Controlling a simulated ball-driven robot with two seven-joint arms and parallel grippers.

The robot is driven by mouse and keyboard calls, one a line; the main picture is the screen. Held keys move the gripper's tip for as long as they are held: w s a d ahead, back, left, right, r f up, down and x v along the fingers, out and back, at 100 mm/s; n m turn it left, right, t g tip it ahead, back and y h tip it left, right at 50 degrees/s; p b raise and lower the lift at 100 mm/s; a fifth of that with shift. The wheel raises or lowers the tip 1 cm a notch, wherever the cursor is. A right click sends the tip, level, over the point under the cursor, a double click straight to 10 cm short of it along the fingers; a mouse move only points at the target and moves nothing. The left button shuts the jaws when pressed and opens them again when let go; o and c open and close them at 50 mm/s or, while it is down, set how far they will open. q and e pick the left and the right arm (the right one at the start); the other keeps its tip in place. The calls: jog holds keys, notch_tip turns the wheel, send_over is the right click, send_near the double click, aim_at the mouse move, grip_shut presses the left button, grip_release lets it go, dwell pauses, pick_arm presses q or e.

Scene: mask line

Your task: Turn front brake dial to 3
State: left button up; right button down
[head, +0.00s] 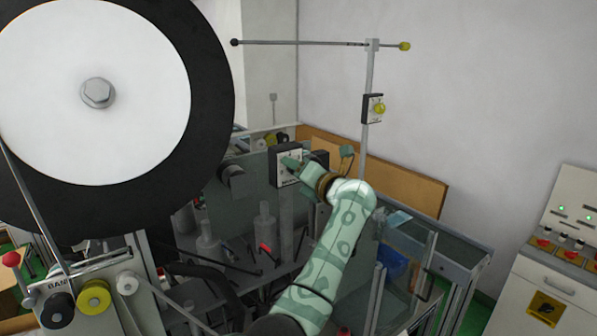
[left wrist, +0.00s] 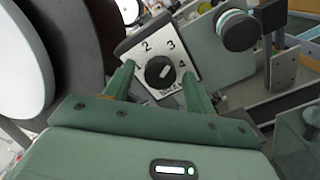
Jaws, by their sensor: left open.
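The dial is a round black knob (left wrist: 160,72) with a small white mark, on a square pale plate (left wrist: 147,47) with the numbers 2, 3 and 4 showing. The mark looks tilted to the upper right; I cannot tell exactly which number it meets. In the head view the dial's box (head: 277,168) is near the middle, partly hidden by my gripper. My left gripper (left wrist: 158,76) is open, one green finger on each side of the knob, with visible gaps. It also shows at the box in the head view (head: 293,164). My right gripper is out of view.
A big white-and-black reel (head: 150,110) fills the upper left. A thin pole (head: 369,90) with a crossbar stands behind my arm. A control cabinet (head: 555,275) is at the far right.

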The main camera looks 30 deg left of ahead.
pick_arm(q)
jog(key=b+v, duration=0.5)
jog(key=v, duration=1.1)
jog(key=shift+b, duration=0.3)
